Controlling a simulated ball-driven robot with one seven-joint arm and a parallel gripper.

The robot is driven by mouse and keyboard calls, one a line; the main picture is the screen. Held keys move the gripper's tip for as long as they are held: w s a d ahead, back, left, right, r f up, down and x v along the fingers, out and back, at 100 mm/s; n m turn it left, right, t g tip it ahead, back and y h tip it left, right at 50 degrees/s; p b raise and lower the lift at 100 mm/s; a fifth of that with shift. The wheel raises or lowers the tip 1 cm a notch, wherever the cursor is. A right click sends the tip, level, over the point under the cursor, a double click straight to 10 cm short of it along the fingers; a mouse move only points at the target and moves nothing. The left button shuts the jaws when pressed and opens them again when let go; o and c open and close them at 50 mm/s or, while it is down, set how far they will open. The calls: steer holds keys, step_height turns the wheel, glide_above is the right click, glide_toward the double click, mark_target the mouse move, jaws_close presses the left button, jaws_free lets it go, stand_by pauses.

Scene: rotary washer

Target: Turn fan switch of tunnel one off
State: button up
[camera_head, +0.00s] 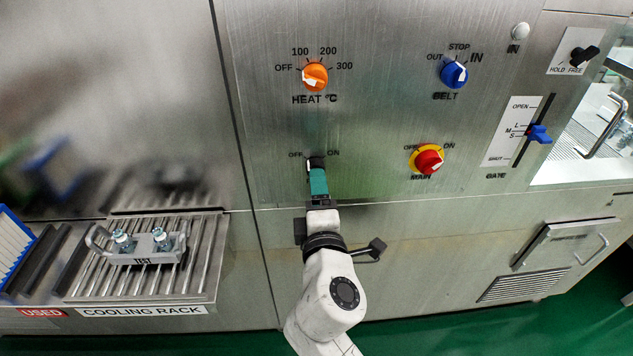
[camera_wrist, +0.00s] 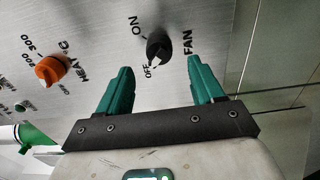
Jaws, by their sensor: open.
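The black fan knob (camera_wrist: 159,47) sits on the steel panel between its ON and OFF labels, beside the word FAN. A pale mark on its edge faces the OFF label. In the head view the knob (camera_head: 315,161) shows only its top, above my gripper. My gripper (camera_wrist: 160,68) has teal fingers spread apart, one on each side of the knob's line, with a gap to the knob. They look empty. In the head view my gripper (camera_head: 317,178) reaches up to the knob and hides its lower part and the FAN label.
The orange heat knob (camera_head: 314,77) is above the fan knob. The red main switch (camera_head: 428,160) and blue belt knob (camera_head: 454,74) are to the right, then the blue gate slider (camera_head: 539,134). A cooling rack (camera_head: 205,250) holding a metal test piece (camera_head: 145,246) is at lower left.

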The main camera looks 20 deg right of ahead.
steer(key=v, duration=0.5)
steer(key=shift+s+a+b, duration=0.1)
steer(key=shift+s+b, duration=0.2)
steer(key=shift+b, duration=0.05)
steer(key=s+d+f+m+g, duration=0.9)
steer(key=s+d+f, duration=0.25)
steer(key=f, duration=0.35)
steer(key=s+f+m+g+y, duration=0.2)
steer(key=s+f, duration=0.3)
steer(key=s, duration=0.3)
steer(key=s+f+m+g+y, duration=0.3)
steer(key=s+f+m+g, duration=0.1)
steer(key=s, duration=0.4)
steer(key=shift+s+a+f+g, duration=0.2)
steer(key=shift+s+f+g, duration=0.2)
steer(key=shift+g, duration=0.2)
steer(key=shift+o, duration=0.5)
steer(key=shift+w, duration=0.1)
